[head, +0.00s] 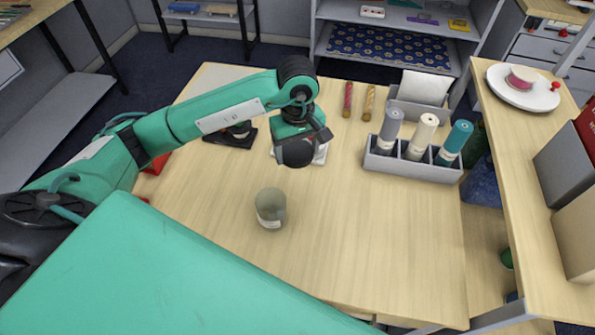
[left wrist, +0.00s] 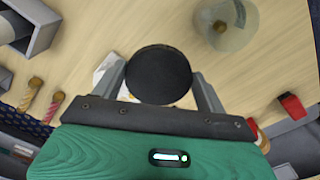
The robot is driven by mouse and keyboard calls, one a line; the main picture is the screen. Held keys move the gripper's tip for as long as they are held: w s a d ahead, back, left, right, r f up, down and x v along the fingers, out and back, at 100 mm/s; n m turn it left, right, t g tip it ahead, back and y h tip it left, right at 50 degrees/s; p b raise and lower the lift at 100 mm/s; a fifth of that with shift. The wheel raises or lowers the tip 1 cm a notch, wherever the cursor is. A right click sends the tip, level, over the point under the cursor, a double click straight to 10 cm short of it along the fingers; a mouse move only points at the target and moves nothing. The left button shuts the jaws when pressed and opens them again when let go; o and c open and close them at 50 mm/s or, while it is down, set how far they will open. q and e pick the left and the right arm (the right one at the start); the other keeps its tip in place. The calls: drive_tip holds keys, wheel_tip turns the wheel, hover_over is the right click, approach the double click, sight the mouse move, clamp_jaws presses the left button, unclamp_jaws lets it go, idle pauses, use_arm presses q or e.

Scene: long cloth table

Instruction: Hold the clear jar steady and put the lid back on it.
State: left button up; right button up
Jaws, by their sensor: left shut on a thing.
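The clear jar (head: 270,208) stands upright on the table, left of centre, with a pale patch on its side. In the left wrist view the jar (left wrist: 235,35) is at the top right, cut by the frame edge, with a small brown thing showing in or through it. My left gripper (head: 297,148) is above the table, behind the jar and a little to its right. The left wrist view shows its fingers (left wrist: 160,85) shut on a round black lid (left wrist: 159,74), held apart from the jar. My right gripper is not in view.
A grey holder (head: 412,167) with three rolls stands at the right back, near two slim sticks (head: 348,100). A white item (head: 320,155) lies under the left gripper. A black object (head: 228,136) and a red one (head: 157,163) lie left. Table right of the jar is clear.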

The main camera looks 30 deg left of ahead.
sight(297, 153)
use_arm(q)
drive_tip(key=shift+r+b, duration=0.5)
drive_tip(key=shift+r, duration=2.55)
